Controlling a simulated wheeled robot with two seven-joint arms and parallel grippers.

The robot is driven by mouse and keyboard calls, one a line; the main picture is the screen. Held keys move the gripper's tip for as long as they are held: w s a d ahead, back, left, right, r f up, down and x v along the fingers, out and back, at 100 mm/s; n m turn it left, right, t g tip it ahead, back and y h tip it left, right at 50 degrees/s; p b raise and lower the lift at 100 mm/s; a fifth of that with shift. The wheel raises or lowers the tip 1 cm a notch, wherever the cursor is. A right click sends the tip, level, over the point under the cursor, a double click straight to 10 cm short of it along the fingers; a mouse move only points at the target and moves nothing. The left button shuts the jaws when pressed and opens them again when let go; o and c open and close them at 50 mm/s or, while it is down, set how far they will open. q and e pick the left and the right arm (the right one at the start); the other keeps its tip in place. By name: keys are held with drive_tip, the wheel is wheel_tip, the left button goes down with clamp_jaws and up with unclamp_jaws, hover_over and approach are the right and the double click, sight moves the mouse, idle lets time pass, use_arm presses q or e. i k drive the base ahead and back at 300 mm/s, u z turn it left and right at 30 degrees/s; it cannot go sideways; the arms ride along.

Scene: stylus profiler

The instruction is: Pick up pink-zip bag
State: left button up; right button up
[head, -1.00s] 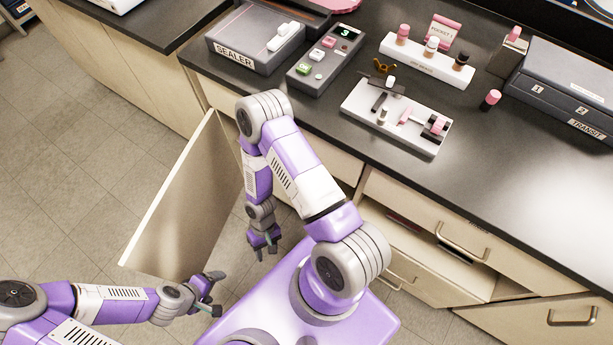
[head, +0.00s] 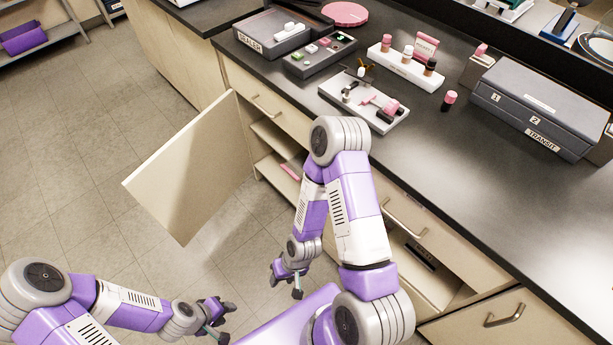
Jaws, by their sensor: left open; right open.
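I cannot make out a bag with a pink zip for certain. A thin pink item (head: 290,171) lies on a shelf inside the open cabinet, mostly hidden in shade. A pink packet (head: 426,47) stands behind the white vial rack on the counter. My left gripper (head: 224,320) is open and empty low over the floor at the bottom. My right gripper (head: 285,287) is open and empty, below and in front of the open cabinet. Neither gripper touches anything.
The cabinet door (head: 190,165) stands swung open to the left of the shelves. An open compartment (head: 425,265) holds a dark item at right. The counter (head: 470,180) carries a sealer (head: 270,38), a white tray (head: 335,90), a vial rack (head: 400,68) and a transit case (head: 540,105). Floor at left is clear.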

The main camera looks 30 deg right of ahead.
sight(294, 167)
drive_tip(key=u, duration=1.45)
drive_tip(key=i, duration=1.15)
drive_tip(key=z, duration=2.5)
drive_tip(key=i, duration=0.5)
drive_tip(key=u, duration=0.05)
